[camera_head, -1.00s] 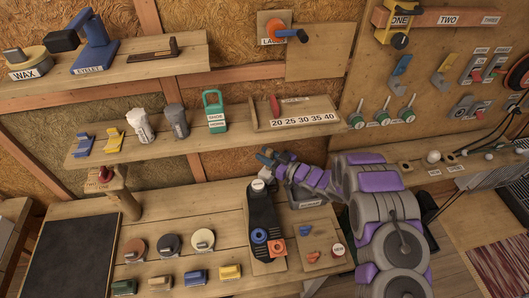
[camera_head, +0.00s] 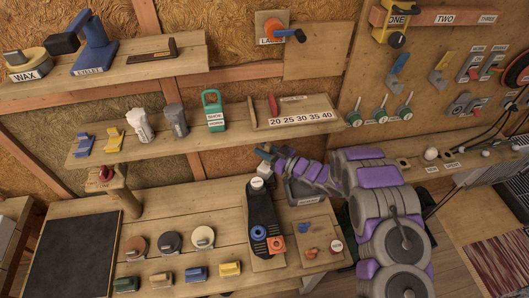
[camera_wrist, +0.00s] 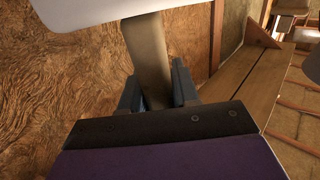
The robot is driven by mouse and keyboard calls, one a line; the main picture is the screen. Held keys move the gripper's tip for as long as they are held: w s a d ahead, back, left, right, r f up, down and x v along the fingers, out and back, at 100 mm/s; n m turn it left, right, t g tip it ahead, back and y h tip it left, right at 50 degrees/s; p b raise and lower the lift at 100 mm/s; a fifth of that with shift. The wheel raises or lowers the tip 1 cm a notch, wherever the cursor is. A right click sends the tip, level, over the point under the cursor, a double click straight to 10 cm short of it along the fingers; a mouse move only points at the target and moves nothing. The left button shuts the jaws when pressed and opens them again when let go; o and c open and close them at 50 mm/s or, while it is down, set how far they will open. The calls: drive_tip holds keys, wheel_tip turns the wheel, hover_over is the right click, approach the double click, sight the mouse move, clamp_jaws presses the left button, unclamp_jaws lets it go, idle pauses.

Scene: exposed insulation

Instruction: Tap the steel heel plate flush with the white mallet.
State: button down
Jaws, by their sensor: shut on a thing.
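My gripper (camera_head: 268,156) is shut on the mallet, low over the back of the workbench. In the wrist view, the mallet's brown wooden handle (camera_wrist: 148,60) stands between my dark jaws, and its white head (camera_wrist: 90,12) fills the top edge, partly cut off. In the head view the white head (camera_head: 264,169) shows small, just below my gripper and near the rear end of a long black fixture (camera_head: 262,212). A small red piece (camera_head: 101,174) sits on a wooden post at the left. I cannot make out the steel heel plate for certain.
The workbench (camera_head: 180,205) holds round tins, coloured blocks and a dark mat (camera_head: 75,255). A grey bin (camera_head: 308,190) stands right of the black fixture. A shelf (camera_head: 150,147) with bottles and a numbered tray (camera_head: 293,112) hangs behind. The bench left of the fixture is partly clear.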

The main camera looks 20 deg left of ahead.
idle(0.3)
wheel_tip(320, 180, down, 5)
drive_tip(key=shift+f+b, duration=0.1)
drive_tip(key=shift+b, duration=0.95)
drive_tip(key=shift+r, duration=0.3)
drive_tip(key=shift+r+p, duration=1.1)
drive_tip(key=shift+r, duration=0.95)
wheel_tip(320, 180, up, 5)
drive_tip(key=shift+r+p, duration=0.1)
drive_tip(key=shift+p, duration=1.1)
